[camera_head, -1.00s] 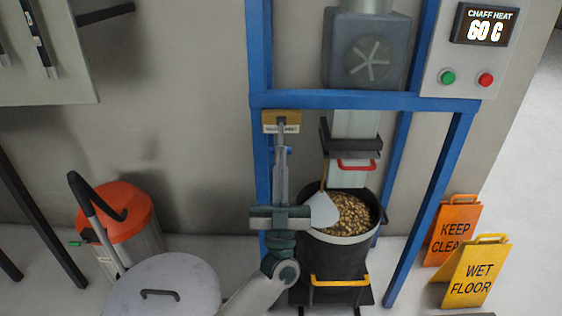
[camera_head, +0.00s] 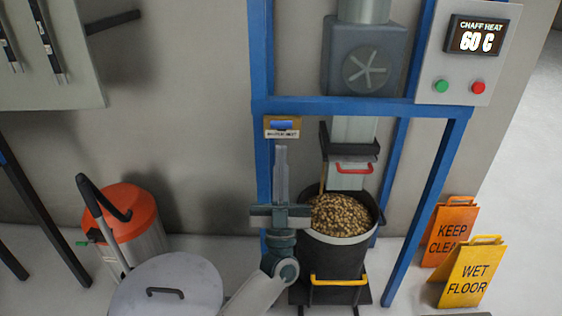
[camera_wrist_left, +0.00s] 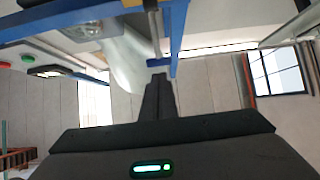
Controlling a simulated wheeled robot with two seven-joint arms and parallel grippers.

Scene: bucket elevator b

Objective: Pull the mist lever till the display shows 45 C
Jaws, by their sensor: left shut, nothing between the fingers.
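The lever plate (camera_head: 282,133), yellowish with a white label, is fixed on the blue frame's left post. A short blue handle (camera_head: 281,125) shows on it. My left gripper (camera_head: 281,150) points up just below the plate, shut and empty, with a small gap seen under the label. In the left wrist view its shut fingers (camera_wrist_left: 158,80) point toward the blue frame. The display (camera_head: 477,39) at the upper right reads CHAFF HEAT 60 C. My right gripper is not in view.
A black bucket (camera_head: 335,261) of grain stands right of my left gripper, a stick upright in it. An orange-topped canister (camera_head: 126,212) and a round grey lid (camera_head: 168,292) are at left. Green and red buttons sit below the display. Warning signs (camera_head: 470,275) stand at right.

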